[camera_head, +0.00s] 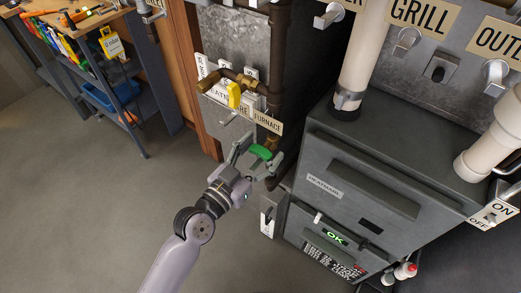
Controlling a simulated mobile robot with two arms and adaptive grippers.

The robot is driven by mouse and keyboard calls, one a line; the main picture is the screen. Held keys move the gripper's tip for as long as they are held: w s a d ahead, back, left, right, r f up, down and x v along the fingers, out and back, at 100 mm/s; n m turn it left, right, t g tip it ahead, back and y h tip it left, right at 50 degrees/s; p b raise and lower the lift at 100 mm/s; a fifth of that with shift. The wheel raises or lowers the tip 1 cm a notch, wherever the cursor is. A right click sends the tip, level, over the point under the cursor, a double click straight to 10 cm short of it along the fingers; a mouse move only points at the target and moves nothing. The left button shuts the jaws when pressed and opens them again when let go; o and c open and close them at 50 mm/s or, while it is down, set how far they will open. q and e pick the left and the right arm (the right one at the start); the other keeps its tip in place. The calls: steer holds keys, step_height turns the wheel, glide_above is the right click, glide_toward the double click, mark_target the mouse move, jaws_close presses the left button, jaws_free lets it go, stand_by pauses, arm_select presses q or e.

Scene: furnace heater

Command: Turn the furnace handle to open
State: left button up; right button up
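The green handle (260,152) sits on a pipe just below the "FURNACE" label (266,126), near the centre of the head view. My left gripper (261,149) reaches up to it from below. Its fingers are spread apart, one to the left of the green handle and one to the right. I cannot tell whether either finger touches the handle. The lower part of the valve is hidden behind the gripper. My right gripper is not in view.
A yellow handle (234,95) on a brass pipe is just above left. The dark grey "HEATMAN" furnace (375,190) stands close on the right. A tool bench (95,20) with shelves is at the upper left. The grey floor (90,210) at left is clear.

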arm_select(q)
steer(key=c, duration=0.9)
steer(key=shift+c, duration=0.2)
steer(key=shift+n, duration=0.3)
steer(key=n+p, duration=0.1)
steer(key=n, duration=0.1)
steer(key=shift+r+n+p, duration=0.15)
steer(key=shift+n+p, duration=0.15)
steer(key=shift+p, duration=0.05)
steer(key=shift+a+n+p, duration=0.1)
steer(key=shift+n+p, duration=0.45)
steer(key=shift+n, duration=1.25)
steer(key=o, duration=1.2)
steer(key=shift+c, duration=0.2)
steer(key=shift+f, duration=0.2)
